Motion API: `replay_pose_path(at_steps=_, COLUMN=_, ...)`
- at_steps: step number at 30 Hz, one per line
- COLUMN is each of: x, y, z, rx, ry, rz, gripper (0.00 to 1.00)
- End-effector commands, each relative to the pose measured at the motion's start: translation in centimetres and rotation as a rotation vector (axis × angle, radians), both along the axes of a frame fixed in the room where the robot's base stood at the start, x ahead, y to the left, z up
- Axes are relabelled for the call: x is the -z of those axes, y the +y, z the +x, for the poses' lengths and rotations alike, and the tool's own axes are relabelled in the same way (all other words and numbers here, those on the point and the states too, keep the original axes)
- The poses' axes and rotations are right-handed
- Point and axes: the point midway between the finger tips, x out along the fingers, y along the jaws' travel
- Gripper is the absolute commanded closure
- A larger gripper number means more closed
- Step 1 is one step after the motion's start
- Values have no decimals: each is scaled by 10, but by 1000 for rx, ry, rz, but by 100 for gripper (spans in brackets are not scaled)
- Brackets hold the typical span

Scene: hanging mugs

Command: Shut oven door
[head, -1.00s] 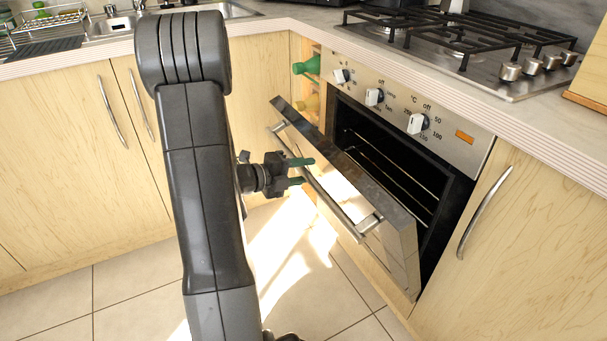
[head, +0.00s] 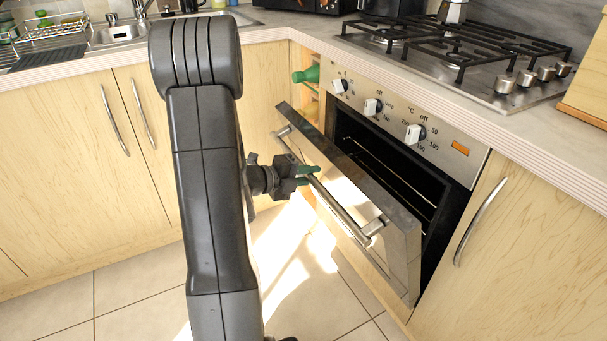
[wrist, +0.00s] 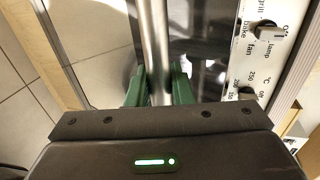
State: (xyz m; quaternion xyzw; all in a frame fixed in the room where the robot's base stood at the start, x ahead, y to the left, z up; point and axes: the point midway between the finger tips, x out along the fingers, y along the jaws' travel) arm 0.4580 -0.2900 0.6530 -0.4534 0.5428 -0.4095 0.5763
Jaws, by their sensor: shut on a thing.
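The oven door (head: 392,215) is partly open, tilted outward from the top of the oven, its hinge side low. The dark oven cavity (head: 395,163) shows through the gap above and to the right of the door. A round metal handle bar (head: 335,202) runs along the door's outer face. My gripper (head: 309,175) is at the left part of the handle. In the wrist view the green fingers (wrist: 160,88) sit on both sides of the handle bar (wrist: 155,40), shut on it. The exact finger contact is partly hidden by the gripper body.
The control panel with white knobs (head: 373,107) is above the door, under the gas hob (head: 465,60). A cupboard (head: 490,270) adjoins the oven on the right. Bottles (head: 307,75) stand in a narrow open shelf to the left. The tiled floor in front is clear.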

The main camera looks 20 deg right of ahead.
Motion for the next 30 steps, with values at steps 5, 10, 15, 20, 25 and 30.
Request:
replay_pose_path(at_steps=5, x=-18, y=-23, z=2, rx=3, ry=3, rz=57, gripper=100)
replay_pose_path(at_steps=10, x=-26, y=-44, z=3, rx=4, ry=8, rz=112, gripper=100)
replay_pose_path(at_steps=15, x=-34, y=-66, z=5, rx=4, ry=12, rz=170, gripper=100)
replay_pose_path(at_steps=20, x=-40, y=-88, z=7, rx=4, ry=17, rz=224, gripper=100)
replay_pose_path(at_steps=25, x=-45, y=-111, z=9, rx=4, ry=22, rz=282, gripper=100)
replay_pose_path(at_steps=30, x=-46, y=-129, z=10, rx=1, ry=25, rz=328, gripper=100)
